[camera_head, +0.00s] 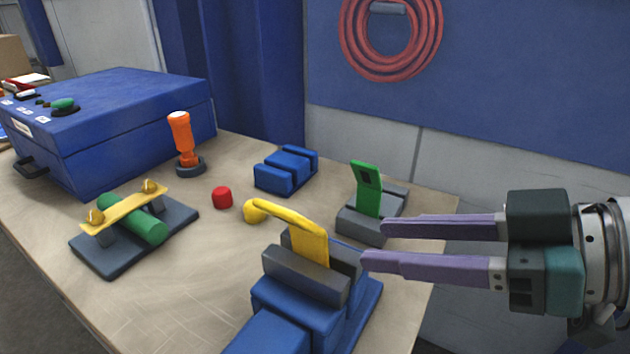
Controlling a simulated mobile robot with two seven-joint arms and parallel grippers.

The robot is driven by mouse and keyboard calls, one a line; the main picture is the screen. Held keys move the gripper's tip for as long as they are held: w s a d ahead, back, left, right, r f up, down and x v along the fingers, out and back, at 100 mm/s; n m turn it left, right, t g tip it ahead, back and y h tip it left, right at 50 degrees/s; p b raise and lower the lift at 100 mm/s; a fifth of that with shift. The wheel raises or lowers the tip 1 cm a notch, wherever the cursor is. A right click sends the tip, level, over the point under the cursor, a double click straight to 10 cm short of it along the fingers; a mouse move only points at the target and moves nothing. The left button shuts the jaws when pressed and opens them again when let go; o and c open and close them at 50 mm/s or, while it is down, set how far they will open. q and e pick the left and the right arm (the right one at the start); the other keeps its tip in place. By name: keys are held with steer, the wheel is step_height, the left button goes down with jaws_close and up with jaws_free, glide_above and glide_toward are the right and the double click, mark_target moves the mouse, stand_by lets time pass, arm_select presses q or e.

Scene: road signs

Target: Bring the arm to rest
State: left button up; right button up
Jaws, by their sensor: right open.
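My right gripper (376,244) comes in from the right edge, with its two purple fingers spread apart and nothing between them. Its fingertips are over the right part of the table, close in the picture to a green upright piece (367,189) in a grey block and to a grey-and-blue clamp (308,277). A yellow hooked handle (306,236) stands up from that clamp. I cannot tell whether the fingers touch anything. My left gripper is out of view.
The wooden table (200,290) also holds a blue box (130,115), an orange handle (181,138), a small red cylinder (222,197), a blue slotted block (286,171), and a green rod under a yellow bar (126,209). A coiled red hose (352,52) hangs behind.

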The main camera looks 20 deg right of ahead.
stand_by(0.3)
steer(key=s+d+f+m+g+h, duration=0.1)
steer(key=s+f+m+g+h, duration=0.25)
steer(key=s, duration=0.35)
steer(key=s+f+m+g+h, duration=0.2)
steer(key=s+f+g+h, duration=0.2)
steer(key=s+h, duration=0.15)
step_height(320, 180, up, 38)
steer(key=p, duration=3.7)
steer(key=shift+s+d+f+y, duration=0.15)
steer(key=shift+s+f+y, duration=0.1)
steer(key=shift+s+y, duration=0.15)
